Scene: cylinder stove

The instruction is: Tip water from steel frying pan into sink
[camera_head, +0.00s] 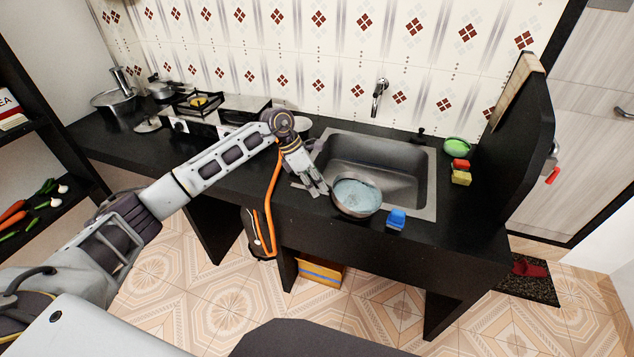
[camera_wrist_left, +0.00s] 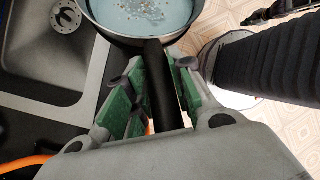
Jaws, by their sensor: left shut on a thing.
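The steel frying pan (camera_head: 356,196) holds pale blue water and sits at the front edge of the sink (camera_head: 375,162), overlapping its rim. The pan looks roughly level. My left gripper (camera_head: 322,190) is shut on its handle, left of the pan in the head view. In the left wrist view the black handle (camera_wrist_left: 160,85) runs between the green-padded fingers of the gripper (camera_wrist_left: 155,95), and the pan (camera_wrist_left: 140,22) with its water is at the top. The sink's drain (camera_wrist_left: 66,17) shows at upper left there.
A faucet (camera_head: 379,97) is on the tiled wall behind the sink. A blue object (camera_head: 396,219) lies right of the pan. Red and yellow sponges (camera_head: 461,172) and a green bowl (camera_head: 457,146) are to the sink's right. A stove (camera_head: 215,113) stands left.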

